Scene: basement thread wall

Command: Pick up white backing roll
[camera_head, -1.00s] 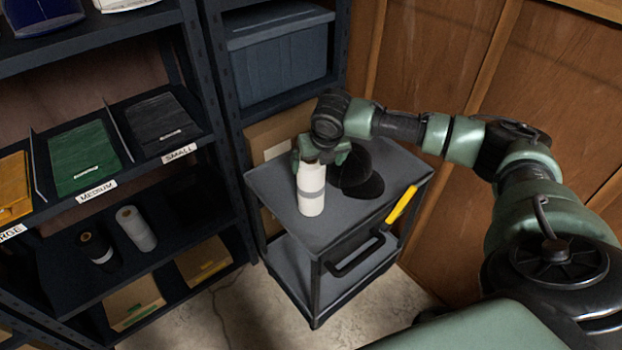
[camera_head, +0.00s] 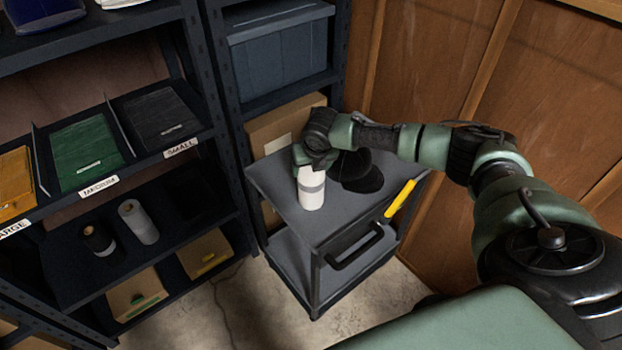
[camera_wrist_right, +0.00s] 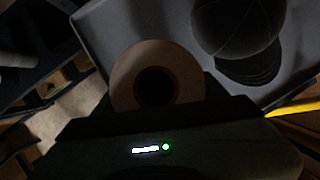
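A white roll (camera_head: 311,188) with a grey band stands upright on the top of the grey cart (camera_head: 286,207). In the right wrist view the roll (camera_wrist_right: 126,76) shows end-on from above, with a dark hollow core. My right gripper (camera_head: 304,160) is at the top of this roll, and part of the roll's upper end is hidden behind it. The fingers are dark and mostly hidden, so I cannot tell whether they touch the roll or are closed. My left gripper is not in view.
A black cap (camera_head: 357,172) lies right of the roll. A yellow-handled tool (camera_head: 400,198) is at the cart's right edge. A cardboard box (camera_head: 285,125) is behind the cart.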

